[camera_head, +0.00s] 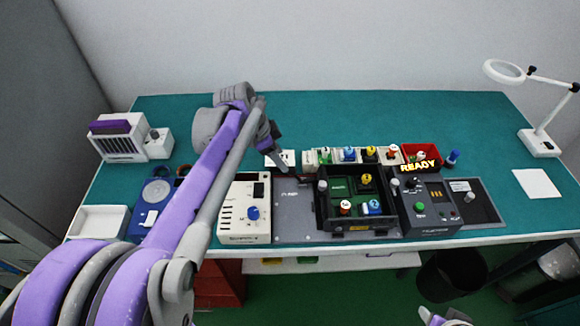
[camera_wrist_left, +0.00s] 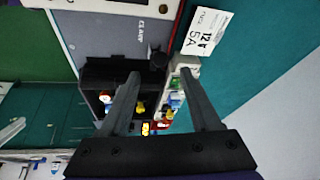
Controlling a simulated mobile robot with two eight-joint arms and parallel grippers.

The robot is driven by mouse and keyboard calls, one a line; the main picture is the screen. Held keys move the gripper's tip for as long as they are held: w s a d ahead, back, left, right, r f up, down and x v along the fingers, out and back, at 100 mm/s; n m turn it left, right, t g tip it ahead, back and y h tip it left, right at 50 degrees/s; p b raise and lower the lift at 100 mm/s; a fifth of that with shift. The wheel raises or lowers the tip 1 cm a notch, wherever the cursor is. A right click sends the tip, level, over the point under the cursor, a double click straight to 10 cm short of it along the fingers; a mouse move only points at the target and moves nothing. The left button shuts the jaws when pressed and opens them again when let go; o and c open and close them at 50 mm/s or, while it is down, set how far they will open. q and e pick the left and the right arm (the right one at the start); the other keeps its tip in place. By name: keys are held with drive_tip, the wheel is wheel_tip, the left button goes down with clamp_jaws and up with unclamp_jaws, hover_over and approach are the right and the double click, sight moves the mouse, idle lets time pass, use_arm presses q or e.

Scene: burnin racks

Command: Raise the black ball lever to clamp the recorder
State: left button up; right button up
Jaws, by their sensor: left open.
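My left gripper (camera_head: 281,163) reaches in over the bench, its fingers above the back edge of a grey plate (camera_head: 293,222). In the left wrist view my left gripper (camera_wrist_left: 158,72) is open, with nothing held between its fingers. That view shows the grey plate (camera_wrist_left: 105,35) with a "CLAMP" label. A dark rounded knob (camera_wrist_left: 158,58), which looks like the black ball lever, lies between the fingertips, apparently not gripped. A black open tray (camera_head: 325,212) with several small coloured parts stands right of the plate. I cannot tell which unit is the recorder. My right gripper is not clearly visible.
A white unit with a blue knob (camera_head: 231,228) stands left of the plate. A dark unit showing "READY" (camera_head: 430,212) stands right of the tray. A row of coloured parts and a red bin (camera_head: 431,149) lie behind. The teal bench top (camera_head: 390,115) is clear at the back.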

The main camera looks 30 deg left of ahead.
sight(290, 169)
use_arm(q)
drive_tip(key=x, duration=0.7)
drive_tip(key=shift+f, duration=0.1)
clamp_jaws()
idle(1.2)
